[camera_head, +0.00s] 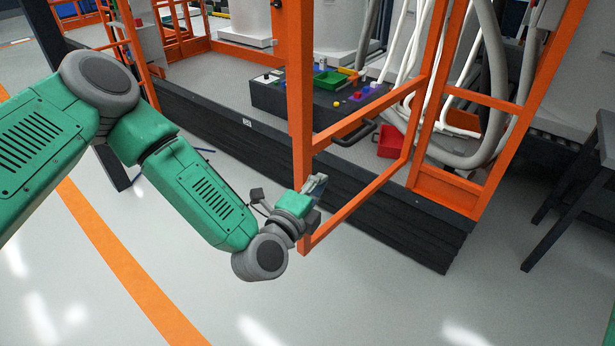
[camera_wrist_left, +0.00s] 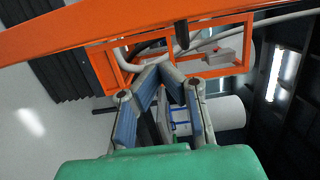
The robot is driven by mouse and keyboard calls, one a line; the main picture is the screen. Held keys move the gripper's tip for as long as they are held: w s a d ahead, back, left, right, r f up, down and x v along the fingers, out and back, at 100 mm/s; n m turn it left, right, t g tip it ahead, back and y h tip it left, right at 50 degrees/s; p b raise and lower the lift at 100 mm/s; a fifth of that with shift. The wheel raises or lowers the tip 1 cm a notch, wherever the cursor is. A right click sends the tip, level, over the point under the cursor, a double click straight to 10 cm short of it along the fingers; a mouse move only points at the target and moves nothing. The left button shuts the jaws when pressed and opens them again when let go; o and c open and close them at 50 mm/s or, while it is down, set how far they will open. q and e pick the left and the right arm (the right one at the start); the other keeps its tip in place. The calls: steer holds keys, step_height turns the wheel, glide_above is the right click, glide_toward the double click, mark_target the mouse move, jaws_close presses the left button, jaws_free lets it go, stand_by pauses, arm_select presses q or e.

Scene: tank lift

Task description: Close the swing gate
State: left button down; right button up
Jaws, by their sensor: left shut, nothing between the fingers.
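The orange swing gate (camera_head: 301,120) stands open in the head view. It juts out from the platform towards me, with its free upright nearest me and its rails running back to the orange frame (camera_head: 446,186) on the right. My left gripper (camera_head: 320,184) is at the lower part of that free upright, close beside it; I cannot tell whether it touches. In the left wrist view its fingers (camera_wrist_left: 172,76) are shut and empty, just below a long orange bar (camera_wrist_left: 120,30) of the gate. My right gripper is in neither view.
The platform has a dark stepped edge (camera_head: 440,242). On it stand a dark control box (camera_head: 290,98) with coloured buttons, a red box (camera_head: 391,141) and thick pale hoses (camera_head: 497,80). A dark-legged stand (camera_head: 572,200) is at the right. The floor in front is clear.

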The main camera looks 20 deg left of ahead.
mark_target(308, 177)
arm_select(q)
steer(key=shift+w+a, duration=0.3)
steer(key=shift+a, duration=0.4)
steer(key=shift+w+a, duration=0.25)
steer(key=shift+a, duration=0.45)
